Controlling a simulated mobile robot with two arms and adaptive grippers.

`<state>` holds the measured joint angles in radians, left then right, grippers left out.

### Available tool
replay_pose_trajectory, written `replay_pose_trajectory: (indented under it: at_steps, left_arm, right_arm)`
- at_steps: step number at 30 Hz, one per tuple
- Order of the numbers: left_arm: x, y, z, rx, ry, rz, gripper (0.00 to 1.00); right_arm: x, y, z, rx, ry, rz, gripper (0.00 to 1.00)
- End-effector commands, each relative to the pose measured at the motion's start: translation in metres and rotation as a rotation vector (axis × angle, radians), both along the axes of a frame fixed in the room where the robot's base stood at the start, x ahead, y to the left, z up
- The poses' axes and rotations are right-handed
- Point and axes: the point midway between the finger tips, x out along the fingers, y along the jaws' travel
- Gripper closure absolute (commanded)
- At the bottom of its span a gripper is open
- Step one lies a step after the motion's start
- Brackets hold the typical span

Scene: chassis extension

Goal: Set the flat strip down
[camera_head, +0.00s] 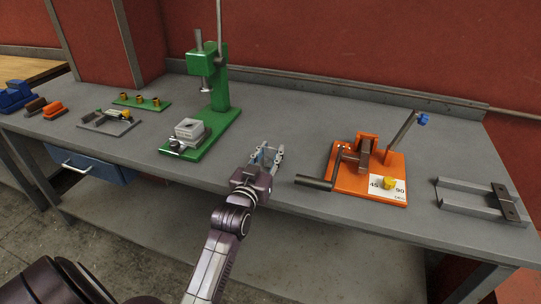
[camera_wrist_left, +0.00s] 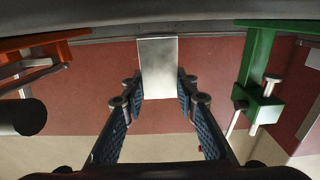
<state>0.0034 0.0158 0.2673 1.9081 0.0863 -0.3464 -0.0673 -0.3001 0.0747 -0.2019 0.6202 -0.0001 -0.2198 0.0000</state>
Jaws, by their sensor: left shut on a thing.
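The flat strip (camera_wrist_left: 157,68) is a plain silver-grey piece. In the left wrist view it lies between the fingertips of my left gripper (camera_wrist_left: 159,88) and reaches up from them towards the grey bench edge. My left gripper is shut on it. In the head view my left gripper (camera_head: 267,153) is over the front part of the grey workbench (camera_head: 285,188), between the green press and the orange bending tool. The strip is hard to make out there, and whether it touches the bench cannot be told. My right gripper is not in view.
A green press (camera_head: 220,108) stands to the left, and an orange bending tool (camera_head: 345,180) with a crank handle to the right. A grey metal channel (camera_head: 468,198) lies at the far right. The bench behind my gripper is clear up to the wall.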

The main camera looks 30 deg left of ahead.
Motion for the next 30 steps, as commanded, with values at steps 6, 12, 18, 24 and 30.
replay_pose_trajectory:
  at_steps: [6, 12, 18, 24, 30]
  left_arm:
    - [-0.0002, -0.0001, -0.0079, 0.001, -0.005, 0.0, 1.0]
    - [-0.0001, 0.0, -0.0093, 0.001, -0.004, 0.0, 1.0]
    - [-0.0002, 0.0, -0.0119, 0.0, -0.001, 0.0, 0.58]
    - [-0.0001, 0.0, -0.0118, 0.0, -0.001, 0.0, 0.55]
    - [-0.0021, -0.0004, -0.0081, 0.0, 0.0, 0.0, 0.55]
  right_arm:
    - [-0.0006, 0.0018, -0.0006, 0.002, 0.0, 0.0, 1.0]
    - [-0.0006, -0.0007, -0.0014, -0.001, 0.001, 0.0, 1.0]
    - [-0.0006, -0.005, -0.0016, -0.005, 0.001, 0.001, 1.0]
    - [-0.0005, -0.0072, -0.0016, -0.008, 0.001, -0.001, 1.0]
    - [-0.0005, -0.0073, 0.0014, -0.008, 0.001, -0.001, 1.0]
